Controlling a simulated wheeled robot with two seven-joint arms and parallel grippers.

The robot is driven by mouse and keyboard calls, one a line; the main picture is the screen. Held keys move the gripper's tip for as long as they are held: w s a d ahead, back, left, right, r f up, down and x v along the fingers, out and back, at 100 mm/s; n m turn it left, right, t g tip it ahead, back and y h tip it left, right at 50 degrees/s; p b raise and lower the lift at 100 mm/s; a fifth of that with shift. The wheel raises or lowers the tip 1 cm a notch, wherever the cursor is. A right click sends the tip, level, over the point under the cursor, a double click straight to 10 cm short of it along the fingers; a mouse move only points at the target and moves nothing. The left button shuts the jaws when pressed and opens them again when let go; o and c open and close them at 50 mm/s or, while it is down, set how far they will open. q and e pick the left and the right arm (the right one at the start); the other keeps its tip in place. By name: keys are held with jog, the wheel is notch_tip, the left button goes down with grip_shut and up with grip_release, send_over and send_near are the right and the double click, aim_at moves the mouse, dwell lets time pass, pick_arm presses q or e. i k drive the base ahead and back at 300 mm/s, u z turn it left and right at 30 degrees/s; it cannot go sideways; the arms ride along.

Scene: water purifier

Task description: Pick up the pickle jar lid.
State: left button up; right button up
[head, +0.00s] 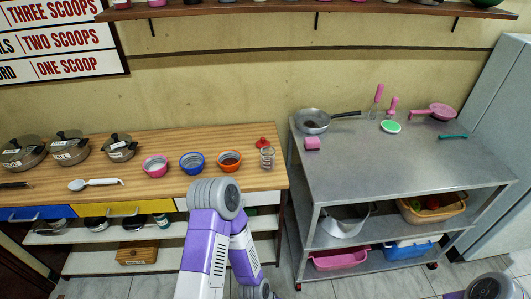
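A small red lid-like object (263,142) lies on the wooden counter, near its right end. It is just behind a clear glass jar (267,157) that stands upright on the counter. I cannot tell for sure that the red piece is the pickle jar lid. The jar's contents are too small to make out. A purple and white arm of mine rises at the bottom centre with its bent joint in front of the counter edge. Part of my other arm shows at the bottom right corner. Neither gripper is visible.
Pink, blue and orange bowls (192,163) stand left of the jar on the wooden counter (137,182), with lidded pots (69,147) farther left. A metal table (400,175) at right holds a pan (313,121) and a pink sponge (312,143). A gap separates the two.

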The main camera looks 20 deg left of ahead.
aim_at(262, 142)
jog(key=u, duration=2.05)
jog(key=i, duration=1.05)
jog(key=z, duration=1.85)
